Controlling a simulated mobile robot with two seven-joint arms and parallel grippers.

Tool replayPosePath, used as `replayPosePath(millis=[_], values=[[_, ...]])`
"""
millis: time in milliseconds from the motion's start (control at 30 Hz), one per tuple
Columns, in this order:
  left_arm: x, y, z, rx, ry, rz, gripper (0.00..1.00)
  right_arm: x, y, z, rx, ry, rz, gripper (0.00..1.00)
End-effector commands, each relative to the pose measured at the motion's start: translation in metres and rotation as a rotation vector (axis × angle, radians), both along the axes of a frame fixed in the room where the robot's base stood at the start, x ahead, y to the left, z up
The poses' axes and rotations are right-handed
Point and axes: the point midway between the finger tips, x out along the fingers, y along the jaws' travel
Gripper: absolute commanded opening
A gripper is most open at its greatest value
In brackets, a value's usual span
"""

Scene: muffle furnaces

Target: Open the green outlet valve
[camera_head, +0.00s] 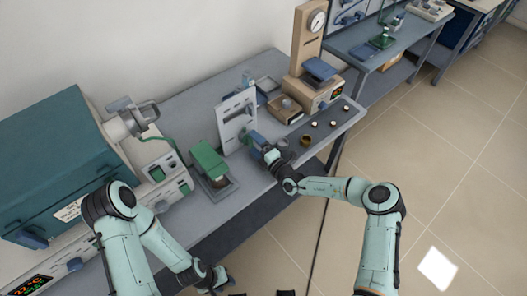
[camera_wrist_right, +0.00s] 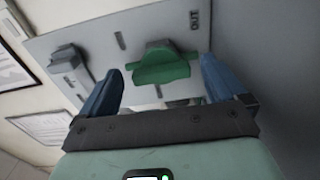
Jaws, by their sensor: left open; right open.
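The green outlet valve (camera_wrist_right: 163,66) is mounted on a pale upright panel (camera_wrist_right: 125,25), below and left of an "OUT" label. My right gripper (camera_wrist_right: 162,70) is open, with one blue finger on each side of the green handle. I cannot tell whether the fingers touch it. In the head view the panel (camera_head: 238,112) stands on the bench, and my right gripper (camera_head: 258,143) is close in front of it, hiding the green valve. My left gripper (camera_head: 217,279) is low in the head view, open and away from the panel.
A grey valve (camera_wrist_right: 67,61) sits on the same panel, left of the green one. A green-topped device (camera_head: 208,160) stands left of the panel on the bench (camera_head: 190,108). A large furnace (camera_head: 55,165) is further left; a beige instrument (camera_head: 318,93) is to the right.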

Motion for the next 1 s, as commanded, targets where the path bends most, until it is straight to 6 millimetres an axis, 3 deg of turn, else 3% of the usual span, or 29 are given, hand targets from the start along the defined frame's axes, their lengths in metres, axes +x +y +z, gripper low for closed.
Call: replayPosePath(millis=[600, 1000], values=[[-0.01, 0.0, -0.016, 0.001, 0.011, 0.0, 0.41, -0.094, -0.07, -0.001, -0.001, 0.002, -0.002, 0.98], [-0.011, 0.0, -0.016, 0.0, 0.012, 0.0, 0.41, -0.105, -0.077, 0.0, 0.0, 0.001, -0.001, 0.98]])
